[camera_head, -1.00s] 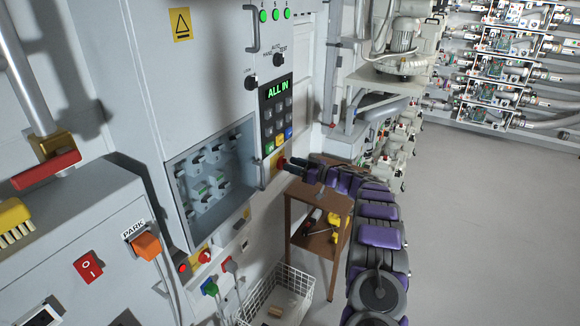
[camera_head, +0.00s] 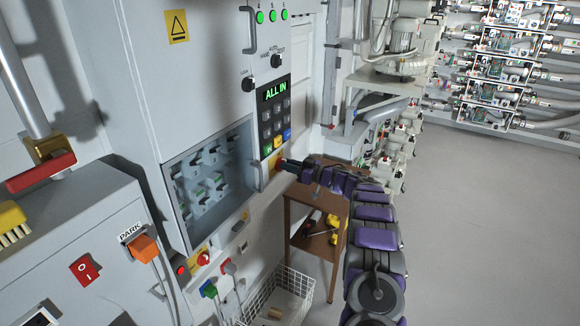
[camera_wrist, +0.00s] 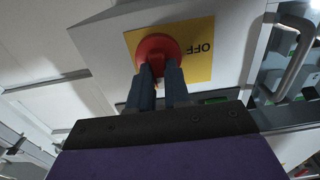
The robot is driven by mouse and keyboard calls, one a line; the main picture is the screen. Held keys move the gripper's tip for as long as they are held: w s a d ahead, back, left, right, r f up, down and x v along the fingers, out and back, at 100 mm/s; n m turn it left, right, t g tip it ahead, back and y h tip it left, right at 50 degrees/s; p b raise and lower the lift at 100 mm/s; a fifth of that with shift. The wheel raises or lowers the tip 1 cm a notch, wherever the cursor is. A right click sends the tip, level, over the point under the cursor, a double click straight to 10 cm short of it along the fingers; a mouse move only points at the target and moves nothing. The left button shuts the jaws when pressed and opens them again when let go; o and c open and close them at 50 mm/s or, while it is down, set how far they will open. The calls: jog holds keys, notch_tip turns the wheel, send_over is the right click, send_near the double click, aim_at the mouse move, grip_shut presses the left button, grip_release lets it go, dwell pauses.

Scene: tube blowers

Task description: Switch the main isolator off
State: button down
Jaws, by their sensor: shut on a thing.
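The main isolator is a red rotary knob (camera_wrist: 158,48) on a yellow plate (camera_wrist: 199,38) on the side of the grey cabinet. The word OFF is upside down to the right of the knob in the wrist view. My gripper (camera_wrist: 160,76) is shut on the red knob, its two dark fingers reaching its near edge. In the head view, my gripper (camera_head: 284,164) meets the cabinet's right edge, below the keypad, and largely hides the knob. The knob's exact turn angle cannot be told.
A wooden trolley (camera_head: 316,240) stands below my arm and a wire basket (camera_head: 284,297) nearby. Open grey floor (camera_head: 480,230) lies to the right.

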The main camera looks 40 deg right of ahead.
jog(key=shift+n, duration=0.3)
jog(key=n+b, duration=0.2)
jog(key=n, duration=0.3)
jog(key=f+n+b, duration=0.1)
jog(key=n+b, duration=0.1)
jog(key=n, duration=0.4)
jog(key=n+b, duration=0.3)
jog(key=n, duration=0.2)
jog(key=shift+s+a+f+n, duration=0.3)
jog(key=shift+a+f+n, duration=0.05)
jog(key=shift+f+n, duration=0.05)
jog(key=shift+n, duration=0.3)
